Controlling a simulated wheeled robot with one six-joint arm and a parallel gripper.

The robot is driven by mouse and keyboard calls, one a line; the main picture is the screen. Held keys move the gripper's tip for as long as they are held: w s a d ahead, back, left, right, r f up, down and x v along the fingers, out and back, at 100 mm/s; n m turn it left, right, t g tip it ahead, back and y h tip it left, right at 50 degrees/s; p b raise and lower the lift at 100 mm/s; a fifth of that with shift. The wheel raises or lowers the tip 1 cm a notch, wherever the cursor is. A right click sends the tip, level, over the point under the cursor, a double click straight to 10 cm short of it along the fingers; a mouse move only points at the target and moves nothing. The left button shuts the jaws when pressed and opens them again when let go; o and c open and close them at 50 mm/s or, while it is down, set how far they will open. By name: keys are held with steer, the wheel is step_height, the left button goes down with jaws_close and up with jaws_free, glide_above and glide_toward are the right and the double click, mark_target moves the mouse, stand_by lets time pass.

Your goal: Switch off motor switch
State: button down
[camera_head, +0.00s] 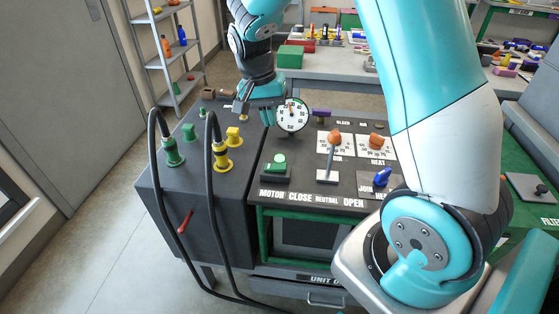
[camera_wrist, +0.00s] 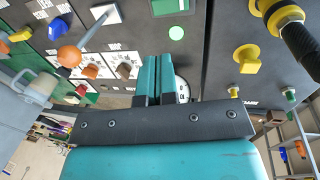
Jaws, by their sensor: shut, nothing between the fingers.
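The switch's exact tilt is too small to tell.
A white dial gauge (camera_head: 292,115) stands close to my gripper. An orange-knobbed lever (camera_head: 333,139) and a blue knob (camera_head: 382,177) are right of the switch. Black hoses with a green plug (camera_head: 173,155) and a yellow plug (camera_head: 220,155) rise on the left.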

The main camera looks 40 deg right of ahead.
mark_target(281, 165)
steer(key=f, duration=0.4)
steer(key=s+d+f, duration=0.1)
steer(key=f, duration=0.3)
steer(key=s+f, duration=0.1)
steer(key=f, duration=0.3)
steer(key=shift+d+f+p, duration=0.25)
steer(key=shift+p, duration=0.15)
steer(key=shift+w, duration=0.1)
